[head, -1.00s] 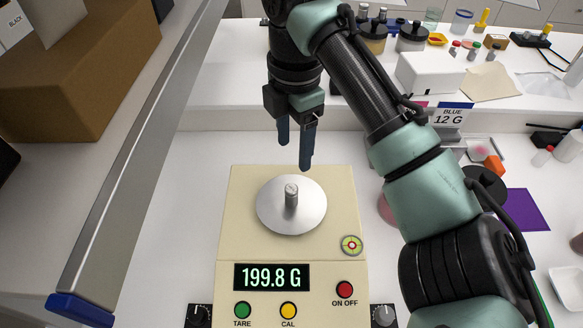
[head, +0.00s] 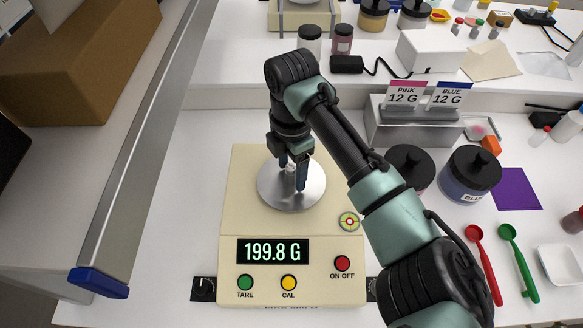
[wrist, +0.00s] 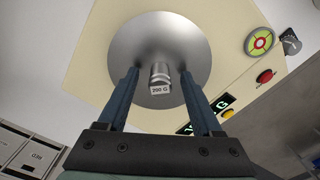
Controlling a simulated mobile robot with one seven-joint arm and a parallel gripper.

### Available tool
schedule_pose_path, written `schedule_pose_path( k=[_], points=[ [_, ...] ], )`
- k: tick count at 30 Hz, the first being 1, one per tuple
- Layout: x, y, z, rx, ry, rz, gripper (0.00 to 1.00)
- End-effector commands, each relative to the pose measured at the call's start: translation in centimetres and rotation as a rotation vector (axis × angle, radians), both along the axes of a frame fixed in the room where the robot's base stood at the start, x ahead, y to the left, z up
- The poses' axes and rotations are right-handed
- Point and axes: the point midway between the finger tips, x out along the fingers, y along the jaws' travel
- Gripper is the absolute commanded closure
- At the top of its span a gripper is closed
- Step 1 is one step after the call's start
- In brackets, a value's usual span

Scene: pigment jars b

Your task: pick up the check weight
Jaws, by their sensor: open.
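The check weight (wrist: 159,78) is a small silver cylinder marked 200 G in the wrist view. It stands upright on the round steel pan (head: 311,193) of the cream scale (head: 240,190), whose display (head: 272,251) reads 199.8 G. My gripper (head: 292,181) is low over the pan. In the wrist view my gripper (wrist: 159,76) is open, with one blue finger on each side of the weight and gaps visible. In the head view the gripper mostly hides the weight.
Right of the scale are a dark-lidded jar (head: 410,168), a blue-labelled jar (head: 470,174), a red spoon (head: 484,262) and a green spoon (head: 519,262). Pink and blue 12 G cards (head: 405,95) stand behind. A grey metal rail (head: 150,150) runs along the left.

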Motion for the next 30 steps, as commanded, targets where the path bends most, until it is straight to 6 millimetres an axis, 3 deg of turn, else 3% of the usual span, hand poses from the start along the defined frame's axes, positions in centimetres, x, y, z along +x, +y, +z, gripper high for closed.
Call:
schedule_pose_path(
  k=[8,19,30],
  points=[
    [-0.01,-0.02,-0.35,0.0,0.0,0.0,0.35],
    [-0.01,-0.01,-0.3,0.0,0.0,0.0,1.0],
    [0.03,-0.01,-0.23,0.0,-0.001,0.0,1.0]
  ],
)
